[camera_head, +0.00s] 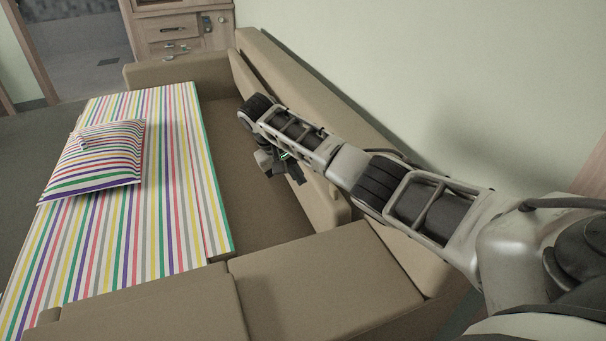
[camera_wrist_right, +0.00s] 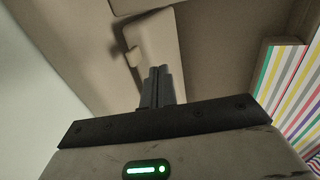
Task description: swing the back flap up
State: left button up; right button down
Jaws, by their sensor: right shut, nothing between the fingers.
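The back flap (camera_head: 324,202) is a long tan padded panel along the sofa's back, on the wall side. It runs from the far end toward me and is partly hidden behind my right arm. My right gripper (camera_head: 296,175) hangs over the brown seat strip, close beside the flap's front face. I cannot tell whether they touch. In the right wrist view the two dark fingers (camera_wrist_right: 156,86) are together with nothing between them. My left gripper is not in view.
A striped mattress (camera_head: 150,235) with a striped pillow (camera_head: 100,160) lies left of the seat strip. Tan armrest blocks (camera_head: 325,280) are in front. A pale wall (camera_head: 450,70) stands right, close behind the sofa. A wooden cabinet (camera_head: 180,30) is at the far end.

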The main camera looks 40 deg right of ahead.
aim_at(344, 196)
jog(key=d+f, duration=0.2)
jog(key=s+d+f, duration=0.1)
jog(key=f, duration=0.1)
jog(key=d+f+b, duration=0.1)
jog(key=d+f, duration=0.1)
jog(key=shift+s+d+f, duration=0.2)
jog(key=shift+s+d, duration=0.05)
jog(key=shift+d, duration=0.1)
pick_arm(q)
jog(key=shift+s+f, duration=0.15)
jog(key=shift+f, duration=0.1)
pick_arm(e)
jog(key=shift+s+d+r, duration=0.1)
jog(key=shift+s+d, duration=0.05)
jog(key=shift+d, duration=0.4)
jog(key=shift+d+r, duration=0.1)
jog(key=shift+d, duration=0.1)
jog(key=d+p, duration=0.1)
jog(key=d, duration=0.1)
jog(key=s+d+y+p, duration=0.1)
jog(key=shift+d+r+y, duration=0.1)
jog(key=shift+d+y, duration=0.2)
jog(key=shift+d, duration=0.2)
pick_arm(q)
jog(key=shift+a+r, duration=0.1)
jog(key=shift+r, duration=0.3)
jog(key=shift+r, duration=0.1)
